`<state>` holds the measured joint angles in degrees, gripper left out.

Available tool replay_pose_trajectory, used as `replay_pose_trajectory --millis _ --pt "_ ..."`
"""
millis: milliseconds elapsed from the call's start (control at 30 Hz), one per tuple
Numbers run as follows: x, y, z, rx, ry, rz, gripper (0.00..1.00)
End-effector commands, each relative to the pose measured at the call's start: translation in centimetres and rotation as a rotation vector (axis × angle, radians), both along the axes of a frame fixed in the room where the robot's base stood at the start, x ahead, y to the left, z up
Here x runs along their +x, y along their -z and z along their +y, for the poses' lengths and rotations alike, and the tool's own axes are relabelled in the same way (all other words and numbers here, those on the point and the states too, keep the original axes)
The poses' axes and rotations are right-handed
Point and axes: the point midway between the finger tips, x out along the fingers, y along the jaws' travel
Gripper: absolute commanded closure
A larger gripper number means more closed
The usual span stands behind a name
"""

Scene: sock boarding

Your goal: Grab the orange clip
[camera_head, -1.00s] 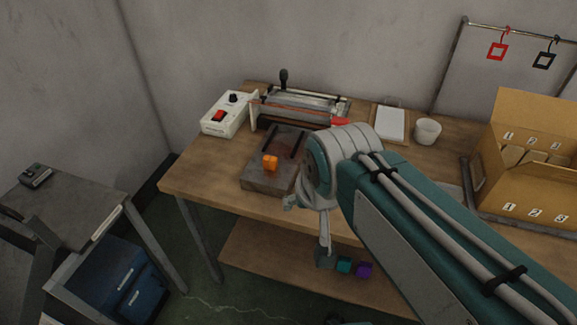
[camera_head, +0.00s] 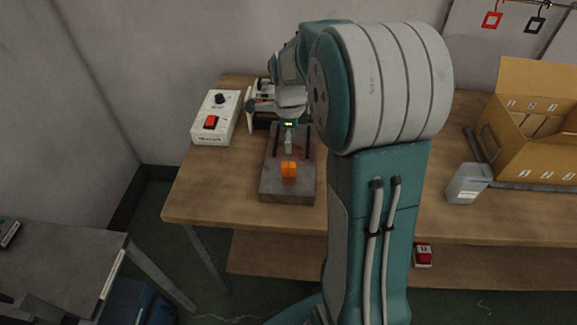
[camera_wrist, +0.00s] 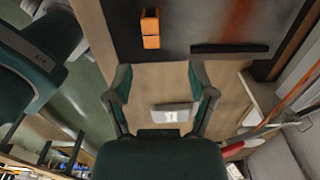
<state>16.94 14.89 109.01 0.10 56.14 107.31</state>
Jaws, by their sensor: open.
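The orange clip (camera_head: 288,169) sits on the near part of a dark grey metal plate (camera_head: 287,192) on the wooden workbench. It also shows at the top of the wrist view (camera_wrist: 150,28), on the dark plate. My gripper (camera_wrist: 163,90) is open, with a finger on each side and nothing between them. In the head view my gripper (camera_head: 289,145) hangs over the plate just behind the clip. It looks apart from the clip; its exact height is hard to tell.
A white control box with a red switch (camera_head: 211,122) stands left of the plate. Dark rails (camera_wrist: 228,50) run along the plate near the clip. A cardboard box (camera_head: 540,125) and a grey container (camera_head: 467,184) are at right. My arm hides the bench's middle.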

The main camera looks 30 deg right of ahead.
Motion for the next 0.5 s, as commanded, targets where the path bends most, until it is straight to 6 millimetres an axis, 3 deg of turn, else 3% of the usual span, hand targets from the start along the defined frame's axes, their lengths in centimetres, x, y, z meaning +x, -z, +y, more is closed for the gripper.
replay_pose_trajectory --millis 200,500 --pt "-0.1 3.6 0.3 -0.001 -0.003 0.004 0.29" --pt "-0.5 6.5 0.3 0.000 -0.004 0.004 0.29"
